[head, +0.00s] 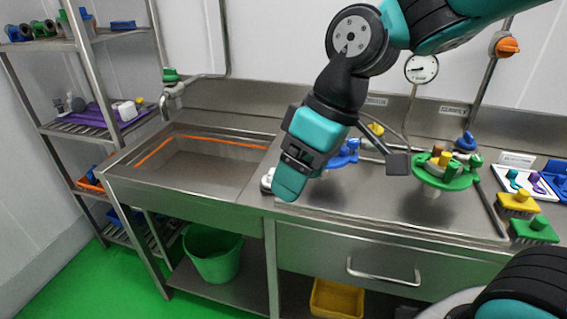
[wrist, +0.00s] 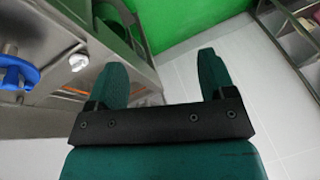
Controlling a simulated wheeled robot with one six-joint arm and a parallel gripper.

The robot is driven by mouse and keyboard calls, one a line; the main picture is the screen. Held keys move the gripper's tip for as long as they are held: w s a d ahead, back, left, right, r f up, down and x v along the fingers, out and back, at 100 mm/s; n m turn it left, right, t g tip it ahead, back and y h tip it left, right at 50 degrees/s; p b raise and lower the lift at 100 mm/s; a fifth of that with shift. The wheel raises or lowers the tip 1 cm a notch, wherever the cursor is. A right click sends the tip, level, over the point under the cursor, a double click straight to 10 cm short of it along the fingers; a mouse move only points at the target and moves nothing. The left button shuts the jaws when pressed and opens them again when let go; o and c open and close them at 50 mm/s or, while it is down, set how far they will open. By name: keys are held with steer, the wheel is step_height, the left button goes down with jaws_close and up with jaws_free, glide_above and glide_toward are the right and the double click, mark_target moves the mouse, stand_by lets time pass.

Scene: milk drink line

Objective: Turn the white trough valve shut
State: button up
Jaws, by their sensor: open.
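A small white knob (head: 267,180), which may be the trough valve, sits at the seam between the steel trough (head: 128,186) and the worktop. My gripper partly hides it in the head view. In the wrist view the white knob (wrist: 78,62) lies to the left of my fingers, outside the gap between them. My gripper (head: 287,190) points down near the trough's right end. In the wrist view my gripper (wrist: 163,72) is open, with nothing between the fingers. Which way the valve is turned cannot be told.
A blue-handled fitting (head: 346,155) stands right of my gripper, also in the wrist view (wrist: 18,75). A green round tray (head: 428,178) with coloured pieces stands farther right. A valve with a green handle (head: 171,75) is on the wall pipe. A green bucket (head: 213,256) stands below.

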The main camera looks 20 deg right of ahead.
steer(key=w+d+n+t, duration=0.1)
steer(key=w+d, duration=0.2)
steer(key=w, duration=1)
steer(key=n+t+p, duration=0.1)
steer(key=n+p, duration=0.1)
glide_toward(271, 172)
steer(key=p+x, duration=0.2)
steer(key=x, duration=0.7)
steer(key=shift+a+f+p, duration=0.1)
steer(key=shift+f+p, duration=0.05)
steer(key=shift+p, duration=0.25)
steer(key=c, duration=0.9)
